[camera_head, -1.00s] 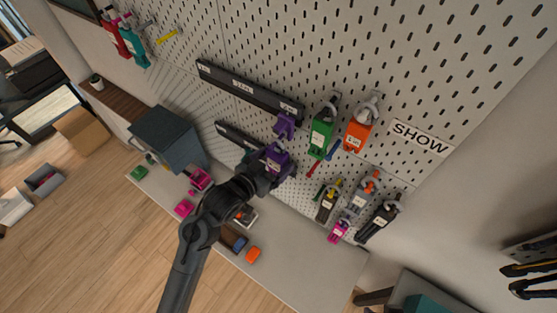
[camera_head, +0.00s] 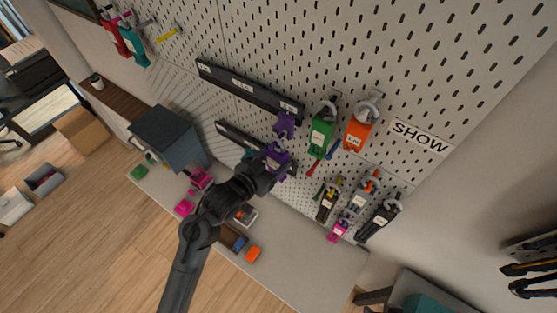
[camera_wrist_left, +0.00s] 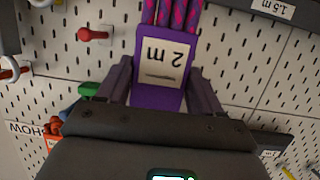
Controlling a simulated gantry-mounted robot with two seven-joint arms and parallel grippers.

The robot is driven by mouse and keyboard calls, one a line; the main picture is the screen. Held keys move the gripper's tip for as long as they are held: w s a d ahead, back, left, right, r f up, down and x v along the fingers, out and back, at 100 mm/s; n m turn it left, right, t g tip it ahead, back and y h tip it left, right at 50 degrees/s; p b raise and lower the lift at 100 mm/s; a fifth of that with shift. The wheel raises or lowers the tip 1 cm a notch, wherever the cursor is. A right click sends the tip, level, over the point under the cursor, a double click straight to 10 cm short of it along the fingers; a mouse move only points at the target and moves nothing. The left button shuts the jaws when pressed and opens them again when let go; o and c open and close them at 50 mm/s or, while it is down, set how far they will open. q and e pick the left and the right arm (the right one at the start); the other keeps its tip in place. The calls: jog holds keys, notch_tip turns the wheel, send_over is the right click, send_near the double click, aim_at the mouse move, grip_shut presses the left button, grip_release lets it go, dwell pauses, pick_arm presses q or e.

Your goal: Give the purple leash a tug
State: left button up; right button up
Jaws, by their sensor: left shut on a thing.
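The purple leash (camera_head: 277,155) is at the pegboard, below the dark label strips. In the left wrist view its purple card (camera_wrist_left: 160,98) carries a white "2 m" label, and pink-and-purple cord (camera_wrist_left: 173,12) runs up from it. My left gripper (camera_head: 271,168) is at the leash, with its fingers (camera_wrist_left: 160,88) on both sides of the card, shut on it. A smaller purple piece (camera_head: 285,124) shows just above; I cannot tell how it joins the leash. My right gripper is out of view.
Green (camera_head: 320,135) and orange (camera_head: 357,135) leashes hang close by on the right, with several dark ones below them. A "SHOW" sign (camera_head: 419,137) is further right.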

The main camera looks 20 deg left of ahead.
pick_arm(q)
jog(key=shift+f, duration=0.15)
jog(key=o, duration=1.3)
jog(key=shift+o, duration=0.6)
jog(key=shift+s+a+r+p, duration=0.15)
jog(key=shift+s+r+p, duration=0.05)
jog(key=shift+s+p, duration=0.15)
jog(key=shift+p+v, duration=0.85)
jog(key=shift+v, duration=0.3)
jog(key=shift+p+v, duration=0.9)
jog(key=shift+v, duration=0.55)
jog(key=shift+s+f, duration=0.1)
